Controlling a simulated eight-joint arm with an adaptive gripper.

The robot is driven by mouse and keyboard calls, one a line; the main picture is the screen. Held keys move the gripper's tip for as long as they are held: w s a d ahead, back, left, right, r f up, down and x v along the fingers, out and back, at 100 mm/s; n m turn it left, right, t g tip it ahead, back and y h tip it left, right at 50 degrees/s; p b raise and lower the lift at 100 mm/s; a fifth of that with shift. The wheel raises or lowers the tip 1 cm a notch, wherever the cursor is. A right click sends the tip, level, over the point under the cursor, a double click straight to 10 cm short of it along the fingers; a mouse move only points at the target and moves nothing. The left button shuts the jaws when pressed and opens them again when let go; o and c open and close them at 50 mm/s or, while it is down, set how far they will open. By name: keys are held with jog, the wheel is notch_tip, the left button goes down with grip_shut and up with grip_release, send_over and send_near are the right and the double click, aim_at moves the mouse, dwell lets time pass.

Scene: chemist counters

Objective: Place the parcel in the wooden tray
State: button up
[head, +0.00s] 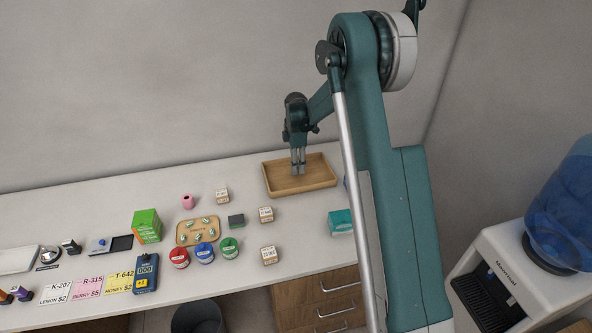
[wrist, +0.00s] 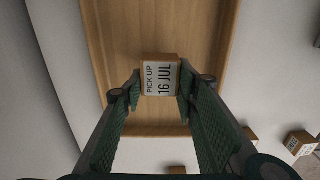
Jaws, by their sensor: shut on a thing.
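The parcel (wrist: 159,82) is a small brown box with a white label reading "PICK UP 16 JUL". In the wrist view it sits between the two fingertips of my gripper (wrist: 158,93), which is shut on it. The wooden tray (wrist: 205,35) lies behind and below the parcel in that view. In the head view my gripper (head: 298,168) points down over the inside of the wooden tray (head: 318,185), at the back right of the counter. The parcel is hard to make out there. I cannot tell whether it touches the tray floor.
Similar small labelled boxes stand in front of the tray, one at the left (head: 222,195), one in the middle (head: 265,214) and one nearer (head: 268,256). A teal box (head: 341,222) is at the right. Coloured jars, a green box (head: 146,226) and price cards fill the counter's left.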

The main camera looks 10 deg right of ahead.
jog(key=shift+f, duration=1.35)
jog(key=shift+f, duration=0.1)
jog(key=o, duration=0.9)
notch_tip(320, 180, up, 12)
jog(key=shift+r, duration=0.15)
